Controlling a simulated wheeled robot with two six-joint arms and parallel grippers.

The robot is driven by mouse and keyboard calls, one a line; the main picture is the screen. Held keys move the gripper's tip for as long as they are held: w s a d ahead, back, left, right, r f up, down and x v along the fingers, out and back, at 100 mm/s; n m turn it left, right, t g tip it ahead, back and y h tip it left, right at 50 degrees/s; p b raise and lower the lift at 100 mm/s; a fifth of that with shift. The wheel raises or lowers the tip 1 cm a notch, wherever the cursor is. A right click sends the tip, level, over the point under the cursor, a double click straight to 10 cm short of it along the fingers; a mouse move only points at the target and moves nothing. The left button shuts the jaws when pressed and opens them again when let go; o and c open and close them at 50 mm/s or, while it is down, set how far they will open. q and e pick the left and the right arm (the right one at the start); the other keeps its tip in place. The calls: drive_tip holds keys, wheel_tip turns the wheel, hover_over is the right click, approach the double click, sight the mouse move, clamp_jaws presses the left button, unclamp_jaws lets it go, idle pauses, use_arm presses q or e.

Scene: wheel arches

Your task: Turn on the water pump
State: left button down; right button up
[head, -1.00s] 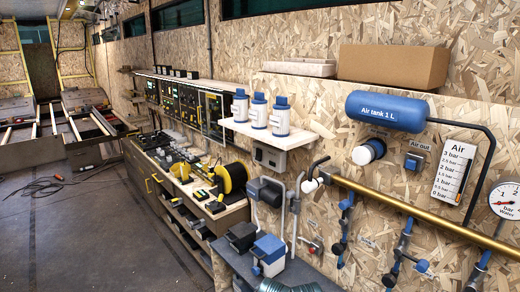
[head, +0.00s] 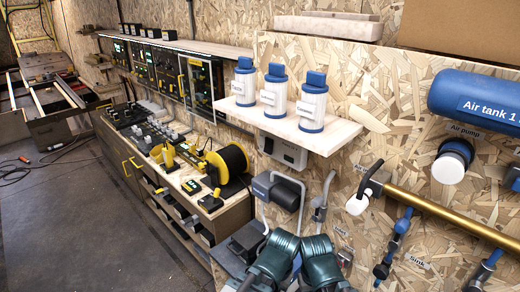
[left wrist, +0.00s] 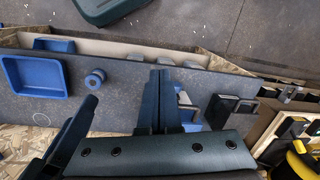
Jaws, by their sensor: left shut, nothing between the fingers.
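No label reading "water pump" is legible. A dark box with a bluish, labelled end (head: 277,192) is on the wall below the white shelf, with a grey pipe beside it. I cannot tell whether it is the pump, and no switch position shows. In the left wrist view, my left gripper (left wrist: 160,78) has its dark fingers together, empty, over the grey bench (left wrist: 125,75). Blue parts (left wrist: 187,108) lie just right of the fingers. In the head view, dark teal ribbed parts, perhaps my arms, cover the bench; no fingertips show clearly. My right gripper is not identifiable.
The shelf (head: 345,138) with several blue-capped bottles juts from the wall. A brass pipe (head: 430,208) with blue valves (head: 402,227) runs at right, below the blue air tank (head: 480,97). A blue tray (left wrist: 38,75) sits on the bench.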

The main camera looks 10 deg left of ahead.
sight(267, 152)
use_arm(q)
drive_tip(key=w+r+n+t+h+p, duration=0.4)
drive_tip(key=w+r+n+h, duration=0.2)
drive_tip(key=w+r+h, duration=0.5)
drive_tip(key=w+a+r+n+t+p, duration=0.3)
drive_tip(key=w+a+r+n+t, duration=0.6)
drive_tip(key=a, duration=0.8)
drive_tip(key=w+r+t, duration=0.1)
drive_tip(key=w+r, duration=0.2)
drive_tip(key=r, duration=0.2)
drive_tip(key=shift+w+a+r+y, duration=0.2)
drive_tip(key=shift+r+y, duration=0.2)
drive_tip(key=b+x, duration=0.2)
drive_tip(key=x, duration=1.2)
drive_tip(key=shift+d, duration=0.1)
